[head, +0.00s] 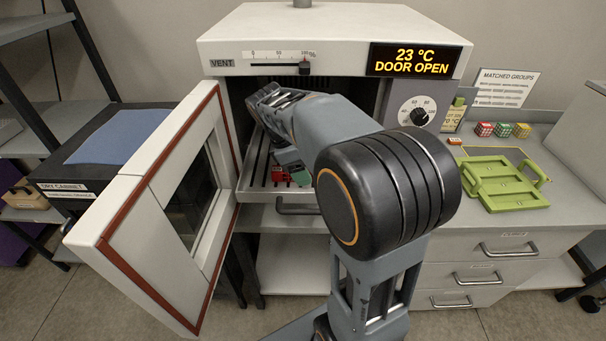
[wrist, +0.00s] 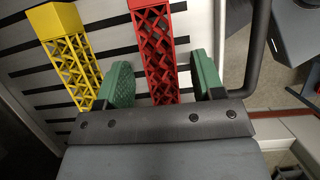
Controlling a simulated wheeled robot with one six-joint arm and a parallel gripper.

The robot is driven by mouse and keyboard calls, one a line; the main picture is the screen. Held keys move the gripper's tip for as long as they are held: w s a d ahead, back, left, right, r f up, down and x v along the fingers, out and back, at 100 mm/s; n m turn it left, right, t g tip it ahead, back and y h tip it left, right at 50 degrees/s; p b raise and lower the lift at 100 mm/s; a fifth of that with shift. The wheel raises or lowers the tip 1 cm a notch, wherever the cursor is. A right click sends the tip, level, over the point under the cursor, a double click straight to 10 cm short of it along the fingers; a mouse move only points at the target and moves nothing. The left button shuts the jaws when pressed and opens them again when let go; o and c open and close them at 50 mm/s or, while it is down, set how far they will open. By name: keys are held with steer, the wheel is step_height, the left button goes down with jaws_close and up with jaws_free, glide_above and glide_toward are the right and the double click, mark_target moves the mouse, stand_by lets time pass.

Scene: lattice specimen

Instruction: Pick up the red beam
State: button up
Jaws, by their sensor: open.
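The red beam (wrist: 155,42) is a lattice bar with a solid end block, lying on the slotted rack (wrist: 22,62) in the wrist view. My gripper (wrist: 165,84) is open, with one green-padded finger on each side of the red beam. A gap shows between the beam and each pad in this view; height above the rack is hard to tell. A yellow lattice beam (wrist: 70,58) lies to the left of the left finger. In the head view, a bit of red (head: 281,174) shows on the rack beside my gripper; my arm hides most of it.
On the right counter are a green tray (head: 497,166) and several small patterned cubes (head: 503,129).

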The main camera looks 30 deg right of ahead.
steer(key=shift+c, duration=0.3)
steer(key=c, duration=0.9)
steer(key=shift+r, duration=0.1)
steer(key=shift+c, duration=0.2)
